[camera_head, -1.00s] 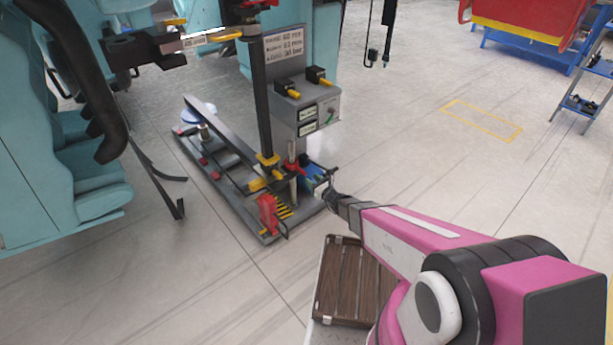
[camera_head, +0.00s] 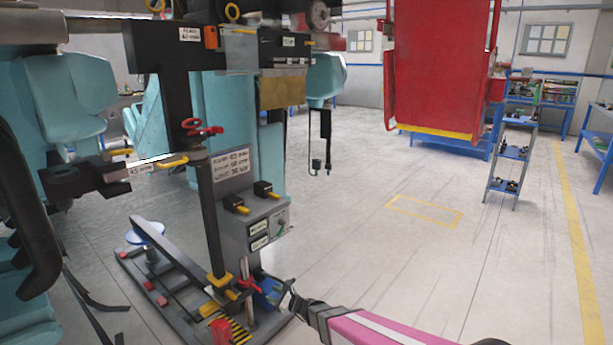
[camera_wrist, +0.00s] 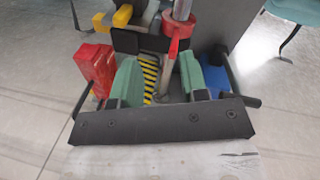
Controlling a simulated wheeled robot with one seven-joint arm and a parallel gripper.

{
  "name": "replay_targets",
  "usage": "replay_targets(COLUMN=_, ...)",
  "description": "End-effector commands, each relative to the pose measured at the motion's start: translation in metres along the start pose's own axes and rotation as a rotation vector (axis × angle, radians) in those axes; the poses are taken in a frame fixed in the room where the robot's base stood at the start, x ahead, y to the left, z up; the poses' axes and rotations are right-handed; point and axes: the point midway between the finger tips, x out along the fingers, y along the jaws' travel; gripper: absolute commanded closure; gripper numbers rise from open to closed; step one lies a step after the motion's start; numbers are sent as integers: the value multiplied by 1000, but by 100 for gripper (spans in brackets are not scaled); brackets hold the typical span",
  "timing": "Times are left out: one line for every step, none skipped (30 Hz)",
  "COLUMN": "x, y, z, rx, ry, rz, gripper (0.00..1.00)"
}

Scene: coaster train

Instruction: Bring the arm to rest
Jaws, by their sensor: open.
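My gripper (camera_wrist: 160,78) is open in the wrist view, with two green finger pads spread apart. A metal post with a red collar (camera_wrist: 172,45) shows in the gap between the pads; I cannot tell whether it stands between them or beyond them. In the head view my pink arm (camera_head: 375,328) enters from the bottom, and its dark wrist reaches to the foot of the grey machine stand (camera_head: 240,215). The fingertips are too small there to make out.
By my gripper are a red block (camera_wrist: 97,66) and a blue block (camera_wrist: 212,80). Black and teal coaster seats (camera_head: 75,95) stand at the left. A red panel (camera_head: 440,65) and a blue step stand (camera_head: 512,155) are at the back right.

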Motion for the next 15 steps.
replay_targets(x=-10, y=-1, z=14, rx=-75, ry=9, rz=45, gripper=60)
replay_targets(x=-14, y=-1, z=19, rx=-121, ry=17, rz=74, gripper=60)
replay_targets(x=-20, y=-1, z=26, rx=-185, ry=27, rz=117, gripper=60)
replay_targets(x=-25, y=-1, z=32, rx=-234, ry=36, rz=150, gripper=60)
replay_targets(x=-31, y=-1, z=36, rx=-284, ry=46, rz=184, gripper=60)
replay_targets(x=-39, y=-1, z=41, rx=-348, ry=59, rz=230, gripper=60)
replay_targets(x=-46, y=-1, z=45, rx=-399, ry=69, rz=266, gripper=60)
replay_targets(x=-52, y=-1, z=48, rx=-447, ry=80, rz=302, gripper=60)
replay_targets(x=-62, y=-2, z=53, rx=-511, ry=96, rz=349, gripper=60)
replay_targets(x=-69, y=-2, z=56, rx=-558, ry=108, rz=386, gripper=60)
replay_targets(x=-77, y=-2, z=58, rx=-604, ry=121, rz=423, gripper=60)
replay_targets(x=-88, y=-3, z=61, rx=-666, ry=139, rz=473, gripper=60)
replay_targets(x=-96, y=-4, z=63, rx=-710, ry=152, rz=511, gripper=60)
replay_targets(x=-105, y=-5, z=64, rx=-754, ry=167, rz=550, gripper=60)
replay_targets(x=-117, y=-7, z=66, rx=-812, ry=188, rz=602, gripper=60)
